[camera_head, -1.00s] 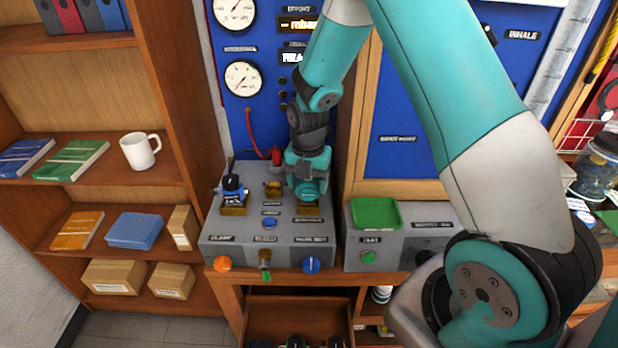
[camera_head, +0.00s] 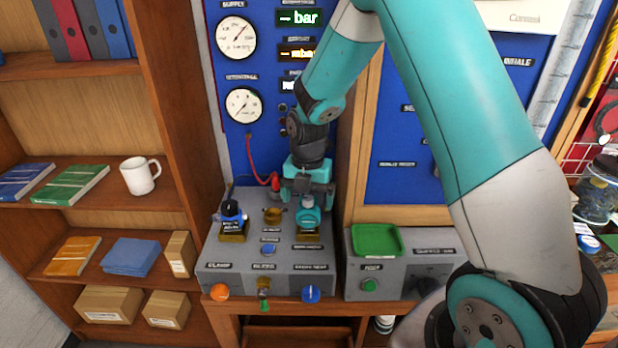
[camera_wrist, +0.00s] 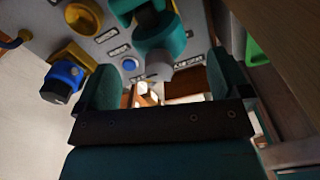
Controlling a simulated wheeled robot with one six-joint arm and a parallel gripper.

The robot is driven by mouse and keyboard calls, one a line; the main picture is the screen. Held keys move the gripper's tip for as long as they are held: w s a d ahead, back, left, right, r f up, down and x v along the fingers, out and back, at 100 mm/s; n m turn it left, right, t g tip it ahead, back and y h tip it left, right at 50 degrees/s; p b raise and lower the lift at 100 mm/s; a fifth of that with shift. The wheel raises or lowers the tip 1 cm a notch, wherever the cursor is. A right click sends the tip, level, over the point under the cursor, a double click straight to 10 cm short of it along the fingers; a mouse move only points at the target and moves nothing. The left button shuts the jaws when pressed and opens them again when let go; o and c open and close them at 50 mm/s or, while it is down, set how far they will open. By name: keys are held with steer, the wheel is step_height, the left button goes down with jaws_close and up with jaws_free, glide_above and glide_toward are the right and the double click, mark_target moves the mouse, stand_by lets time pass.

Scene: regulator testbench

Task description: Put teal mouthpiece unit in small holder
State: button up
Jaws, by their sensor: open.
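The teal mouthpiece unit (camera_head: 309,216) sits upright in the brass holder (camera_head: 312,236) at the right of the grey bench block. In the wrist view the teal unit (camera_wrist: 158,38) shows beyond the fingers. My gripper (camera_head: 309,188) is open just above and behind it. Contact between gripper and unit cannot be told.
A black and blue unit (camera_head: 232,213) sits in the left brass holder. A red hose (camera_head: 258,172) hangs behind the block. Knobs line its front, including an orange one (camera_head: 219,291). A green tray (camera_head: 376,240) stands on the right block. A shelf with a mug (camera_head: 140,176) is at left.

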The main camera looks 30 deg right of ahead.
step_height(320, 180, up, 8)
steer(key=shift+f+b, duration=0.1)
steer(key=shift+b, duration=0.85)
steer(key=shift+a+r, duration=0.1)
steer(key=shift+r, duration=0.3)
steer(key=s+a+r+m+y, duration=0.2)
steer(key=s+a+m, duration=0.6)
steer(key=s, duration=0.4)
steer(key=s+a+r+m+y, duration=0.2)
steer(key=s+a+r+m, duration=0.2)
steer(key=s+a+m, duration=0.5)
steer(key=s+m, duration=0.2)
steer(key=s, duration=0.1)
steer(key=shift+s+r, duration=0.4)
steer(key=shift+a, duration=0.1)
